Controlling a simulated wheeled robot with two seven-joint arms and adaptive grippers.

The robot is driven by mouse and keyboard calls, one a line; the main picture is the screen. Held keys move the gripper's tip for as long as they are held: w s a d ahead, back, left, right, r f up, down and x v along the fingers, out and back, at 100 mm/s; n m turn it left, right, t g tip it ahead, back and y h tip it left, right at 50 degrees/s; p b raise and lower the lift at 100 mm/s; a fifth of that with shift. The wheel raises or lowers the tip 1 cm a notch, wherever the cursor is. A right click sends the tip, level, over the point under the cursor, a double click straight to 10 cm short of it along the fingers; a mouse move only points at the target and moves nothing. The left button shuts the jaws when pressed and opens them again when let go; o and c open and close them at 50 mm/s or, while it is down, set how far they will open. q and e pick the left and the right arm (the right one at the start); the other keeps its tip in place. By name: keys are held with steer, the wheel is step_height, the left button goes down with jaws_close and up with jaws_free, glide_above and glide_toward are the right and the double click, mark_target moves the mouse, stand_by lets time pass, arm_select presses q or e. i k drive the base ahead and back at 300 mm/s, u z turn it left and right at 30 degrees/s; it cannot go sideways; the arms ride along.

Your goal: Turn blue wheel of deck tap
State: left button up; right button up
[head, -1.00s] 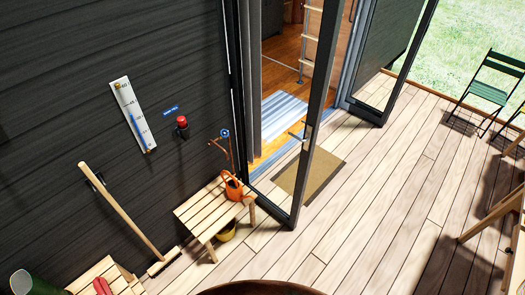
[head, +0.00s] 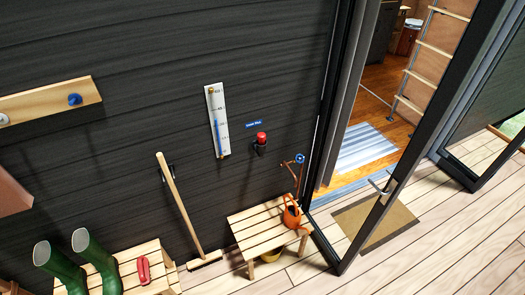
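The deck tap (head: 296,178) is a thin copper-coloured pipe on the dark wall, just left of the glass door. Its small blue wheel (head: 300,159) sits at the top of the pipe. An orange watering can (head: 291,212) stands below it on a slatted wooden bench (head: 262,230). Neither of my grippers is in the head view.
A red knob (head: 261,138) and a gauge board (head: 217,120) are on the wall left of the tap. A broom (head: 181,207) leans there. Green boots (head: 88,262) are at lower left. The open door (head: 405,150) stands right of the bench. Deck boards (head: 440,235) in front are clear.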

mark_target(300, 159)
steer(key=u, duration=0.25)
steer(key=i, duration=1.2)
steer(key=z, duration=0.5)
